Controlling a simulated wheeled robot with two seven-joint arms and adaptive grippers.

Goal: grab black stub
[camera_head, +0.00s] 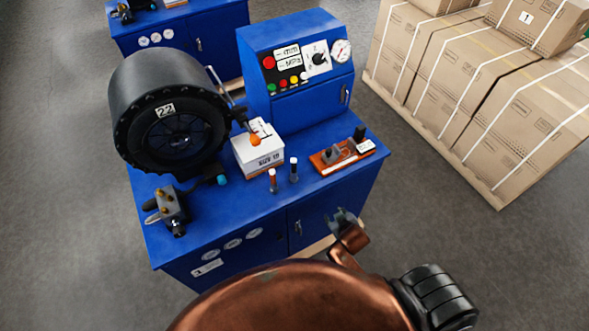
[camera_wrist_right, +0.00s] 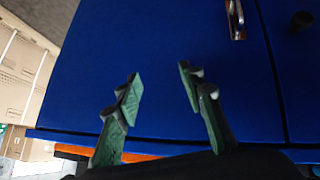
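A black stub (camera_head: 294,170) with a pale top stands upright on the blue bench top (camera_head: 225,217), near its front edge. An orange-red stub (camera_head: 272,181) with a pale top stands just left of it. My right gripper (camera_head: 343,218) is in front of the bench, to the right of and nearer than the black stub, and apart from it. In the right wrist view its green-padded fingers (camera_wrist_right: 160,76) are spread with nothing between them, facing a blue panel (camera_wrist_right: 155,45). The black stub cannot be made out there. My left gripper is not in view.
A white box (camera_head: 258,155) stands behind the stubs. An orange tray (camera_head: 341,158) with small parts lies to their right. A crimping machine numbered 22 (camera_head: 172,118) and a metal fitting block (camera_head: 171,208) are at left. Strapped cartons (camera_head: 480,80) stand at right.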

